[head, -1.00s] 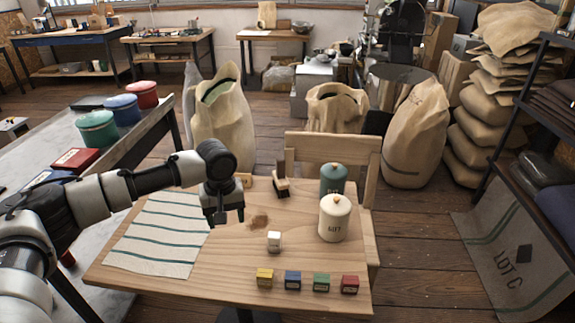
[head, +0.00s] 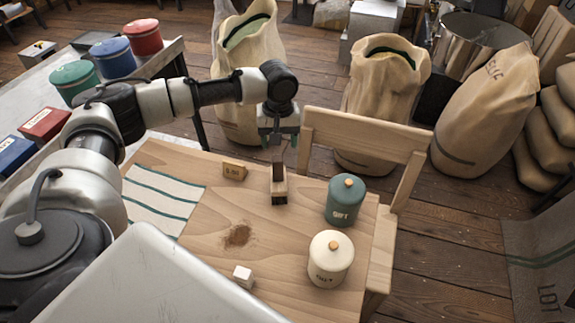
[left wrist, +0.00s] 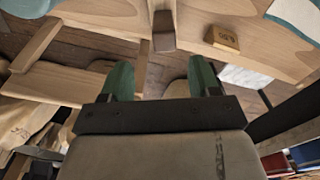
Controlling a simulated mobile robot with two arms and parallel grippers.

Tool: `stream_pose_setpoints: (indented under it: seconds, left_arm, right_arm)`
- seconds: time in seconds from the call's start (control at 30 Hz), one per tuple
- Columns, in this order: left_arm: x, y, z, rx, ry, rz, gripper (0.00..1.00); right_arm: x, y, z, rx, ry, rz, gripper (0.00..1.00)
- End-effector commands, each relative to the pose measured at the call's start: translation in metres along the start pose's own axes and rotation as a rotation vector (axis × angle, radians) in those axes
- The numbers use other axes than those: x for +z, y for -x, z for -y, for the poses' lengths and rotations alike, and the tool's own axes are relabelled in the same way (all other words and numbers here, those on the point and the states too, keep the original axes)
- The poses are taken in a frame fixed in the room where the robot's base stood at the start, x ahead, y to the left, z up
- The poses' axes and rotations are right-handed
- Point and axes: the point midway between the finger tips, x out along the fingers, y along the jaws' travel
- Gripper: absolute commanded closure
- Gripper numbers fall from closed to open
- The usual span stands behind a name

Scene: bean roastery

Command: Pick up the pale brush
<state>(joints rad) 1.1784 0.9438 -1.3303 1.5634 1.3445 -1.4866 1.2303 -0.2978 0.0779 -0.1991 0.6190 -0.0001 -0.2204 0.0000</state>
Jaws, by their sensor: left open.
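The brush (head: 279,186) stands upright near the back edge of the wooden table (head: 200,225). It has a dark upright handle and a pale block with a dark lower part. My left gripper (head: 279,143) is open and empty, just above and behind the brush at the table's back edge, its green fingers pointing down. In the left wrist view the brush's dark handle (left wrist: 164,32) shows ahead of the gap between the open fingers (left wrist: 161,78), apart from them. My right gripper is not in view.
A small wooden sign (head: 234,171) stands left of the brush. A green canister (head: 345,203) and a cream canister (head: 330,262) stand to its right. A chair (head: 365,150) stands behind the table. A striped cloth (head: 155,200), brown grounds (head: 237,236) and a white cube (head: 243,275) lie nearby.

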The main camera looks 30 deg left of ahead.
Motion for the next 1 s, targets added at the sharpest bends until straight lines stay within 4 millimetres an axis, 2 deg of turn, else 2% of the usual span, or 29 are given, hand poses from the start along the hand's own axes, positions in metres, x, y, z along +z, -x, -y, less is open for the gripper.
stream_pose_setpoints:
  seconds: [0.2, 0.47, 0.7, 0.8, 1.0]
  left_arm:
    - [0.001, -0.036, 0.0, -0.004, -0.001, 0.002, 0.38]
    - [0.001, -0.057, 0.002, -0.004, -0.001, 0.001, 0.38]
    - [0.002, -0.092, 0.004, -0.003, 0.0, 0.002, 0.38]
    - [0.002, -0.099, 0.004, -0.002, -0.001, 0.002, 0.38]
    - [0.002, -0.101, 0.004, -0.002, -0.001, 0.001, 0.38]
  right_arm:
    - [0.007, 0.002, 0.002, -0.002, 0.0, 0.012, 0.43]
    - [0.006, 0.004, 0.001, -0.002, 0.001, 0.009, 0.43]
    - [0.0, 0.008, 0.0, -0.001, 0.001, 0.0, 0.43]
    - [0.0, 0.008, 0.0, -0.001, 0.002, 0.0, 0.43]
    - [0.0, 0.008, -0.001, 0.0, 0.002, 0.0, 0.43]
